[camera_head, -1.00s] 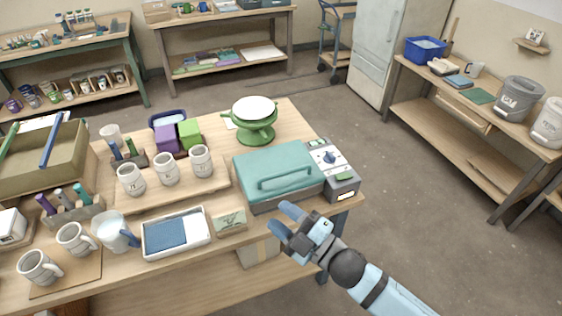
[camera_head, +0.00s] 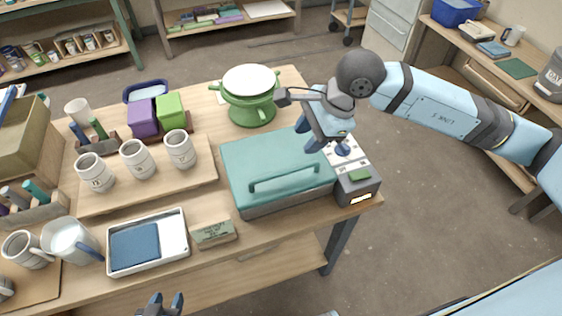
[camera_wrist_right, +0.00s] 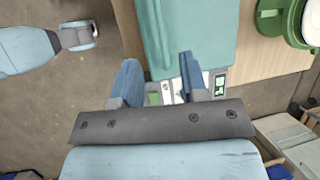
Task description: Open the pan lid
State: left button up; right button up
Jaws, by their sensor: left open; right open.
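The pan (camera_head: 290,205) is a grey boxy appliance on the wooden table, with a teal rectangular lid (camera_head: 262,155) lying shut on it. A teal bar handle (camera_head: 285,180) runs along the lid's front part. The lid also shows in the right wrist view (camera_wrist_right: 205,30). My right gripper (camera_head: 308,137) is open and empty above the lid's right back corner, beside the control panel; its spread fingers show in the right wrist view (camera_wrist_right: 160,70). My left gripper (camera_head: 165,303) is open at the bottom edge, in front of the table, largely out of frame.
A control panel with a blue knob (camera_head: 342,149) adjoins the pan's right side. A green pot (camera_head: 250,110) stands behind the pan. A white tray (camera_head: 178,246), a small green-grey block (camera_head: 214,234) and several mugs are to the left.

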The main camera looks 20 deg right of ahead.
aim_at(278, 173)
jog(key=p+x, duration=0.1)
jog(key=x, duration=1.2)
jog(key=shift+s+a, duration=0.15)
grip_shut()
